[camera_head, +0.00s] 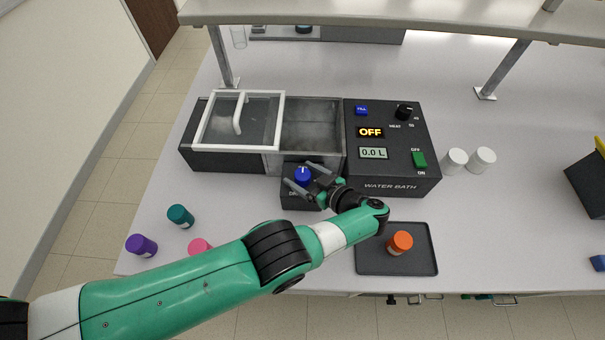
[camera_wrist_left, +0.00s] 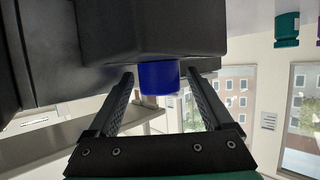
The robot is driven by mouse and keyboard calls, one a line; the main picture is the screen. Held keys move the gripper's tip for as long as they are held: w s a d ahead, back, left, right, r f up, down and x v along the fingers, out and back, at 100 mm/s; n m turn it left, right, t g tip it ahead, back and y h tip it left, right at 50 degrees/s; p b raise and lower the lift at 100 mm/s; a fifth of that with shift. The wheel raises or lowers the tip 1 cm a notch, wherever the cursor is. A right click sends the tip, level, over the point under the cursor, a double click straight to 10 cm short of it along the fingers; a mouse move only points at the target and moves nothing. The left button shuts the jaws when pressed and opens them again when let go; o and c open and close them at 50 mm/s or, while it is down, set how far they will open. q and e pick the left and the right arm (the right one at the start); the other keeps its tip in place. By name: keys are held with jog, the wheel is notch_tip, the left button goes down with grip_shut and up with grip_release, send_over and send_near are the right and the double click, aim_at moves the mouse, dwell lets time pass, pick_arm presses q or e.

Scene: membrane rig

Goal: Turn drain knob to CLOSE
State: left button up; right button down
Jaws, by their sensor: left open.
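The drain knob (camera_head: 303,174) is blue with a pale mark on top and sits on a small black box (camera_head: 291,199) at the front of the water bath (camera_head: 391,150). My left gripper (camera_head: 305,180) is open, its two fingers on either side of the knob. In the left wrist view the knob (camera_wrist_left: 158,77) lies between the spread fingers (camera_wrist_left: 162,100), with gaps on both sides. The label on the box is mostly hidden by the gripper. My right gripper is not in view.
A grey tray (camera_head: 365,262) holds an orange-capped jar (camera_head: 400,242) right of my left forearm. Purple (camera_head: 141,245), teal (camera_head: 180,216) and pink (camera_head: 199,246) jars stand at left. White containers (camera_head: 455,160) stand right of the bath. A shelf (camera_head: 420,18) overhangs the back.

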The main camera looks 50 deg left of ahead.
pick_arm(q)
jog(key=b+v, duration=0.5)
jog(key=v, duration=0.6)
jog(key=shift+d+r, duration=0.2)
jog(key=shift+d, duration=0.05)
